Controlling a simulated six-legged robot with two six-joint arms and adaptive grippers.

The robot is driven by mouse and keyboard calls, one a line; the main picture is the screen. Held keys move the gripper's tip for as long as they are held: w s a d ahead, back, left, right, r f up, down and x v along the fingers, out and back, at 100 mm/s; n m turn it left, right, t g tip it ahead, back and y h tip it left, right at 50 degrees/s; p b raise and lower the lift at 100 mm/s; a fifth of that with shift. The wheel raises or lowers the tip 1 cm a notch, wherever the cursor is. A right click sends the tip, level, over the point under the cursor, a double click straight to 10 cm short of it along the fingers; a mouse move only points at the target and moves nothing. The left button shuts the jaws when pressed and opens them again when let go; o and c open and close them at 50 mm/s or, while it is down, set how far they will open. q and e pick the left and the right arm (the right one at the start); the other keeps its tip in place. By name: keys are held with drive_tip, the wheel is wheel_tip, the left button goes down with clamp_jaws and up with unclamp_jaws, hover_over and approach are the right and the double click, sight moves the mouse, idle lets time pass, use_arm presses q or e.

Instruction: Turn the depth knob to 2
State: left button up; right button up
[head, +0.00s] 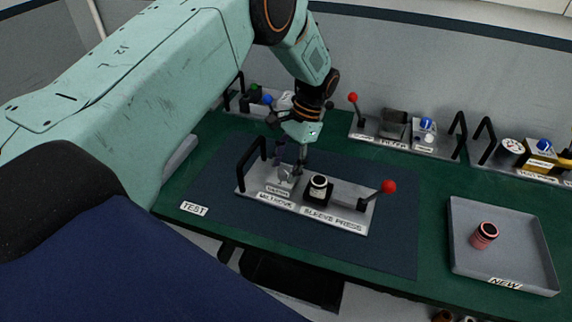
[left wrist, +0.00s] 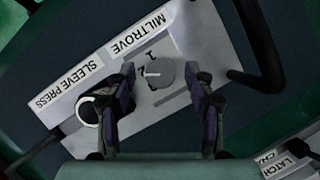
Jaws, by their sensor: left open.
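The depth knob (left wrist: 165,75) is a small grey round knob on the metal plate of the Miltrove sleeve press unit (head: 335,211). In the head view the knob (head: 287,176) is partly behind the fingers. My left gripper (head: 289,163) is open above the knob. In the left wrist view its fingers (left wrist: 168,82) stand on either side of the knob, apart from it. My right gripper is not in view.
A black-handled bar (head: 250,163) rises at the unit's left end, a dark cylinder with a pale ring (head: 319,184) stands mid-plate, and a red-ball lever (head: 388,187) is at its right. A grey tray (head: 475,271) holds a reddish part (head: 484,235). Other units line the back.

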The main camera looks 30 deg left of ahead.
use_arm(q)
drive_tip(key=v, duration=1.1)
drive_tip(key=shift+r, duration=0.4)
drive_tip(key=shift+f, duration=0.1)
